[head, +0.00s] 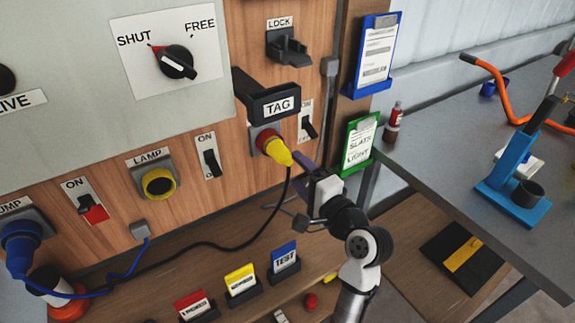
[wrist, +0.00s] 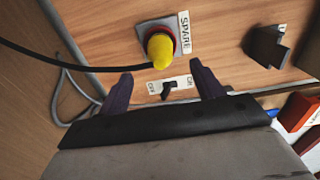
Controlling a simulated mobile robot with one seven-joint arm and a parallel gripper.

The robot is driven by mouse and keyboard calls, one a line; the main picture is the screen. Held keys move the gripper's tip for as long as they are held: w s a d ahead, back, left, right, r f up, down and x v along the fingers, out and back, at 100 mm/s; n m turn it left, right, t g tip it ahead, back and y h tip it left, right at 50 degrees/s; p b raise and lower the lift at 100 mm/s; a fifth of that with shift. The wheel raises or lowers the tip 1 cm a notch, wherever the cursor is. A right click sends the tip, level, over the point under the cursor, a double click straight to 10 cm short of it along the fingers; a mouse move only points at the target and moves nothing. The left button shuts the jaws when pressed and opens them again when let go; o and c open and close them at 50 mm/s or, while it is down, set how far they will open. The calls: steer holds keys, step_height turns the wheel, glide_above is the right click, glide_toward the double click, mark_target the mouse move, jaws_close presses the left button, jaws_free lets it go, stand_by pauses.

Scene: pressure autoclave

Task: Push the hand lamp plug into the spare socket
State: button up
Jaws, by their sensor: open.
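The yellow hand lamp plug (head: 275,148) is at the spare socket on the wooden panel, its nose in the socket's red ring. The wrist view shows the plug (wrist: 160,47) at the grey socket plate (wrist: 143,29) marked SPARE. I cannot tell how deep it sits. A black cable (head: 243,242) hangs from the plug and runs left. My gripper (head: 304,165) is just right of and below the plug. In the wrist view the purple fingers of my gripper (wrist: 161,72) are apart and empty, with the plug beyond their tips.
A black TAG holder (head: 275,105) juts out just above the plug. The yellow-ringed LAMP socket (head: 159,183) is to the left, with a switch (head: 211,163) between. A blue plug (head: 20,248) is at far left. Coloured card holders (head: 240,285) stand on the shelf below.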

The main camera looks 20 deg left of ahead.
steer(key=b+v, duration=0.1)
steer(key=v, duration=0.4)
steer(key=shift+s, duration=0.1)
steer(key=shift+d, duration=0.1)
stand_by(0.3)
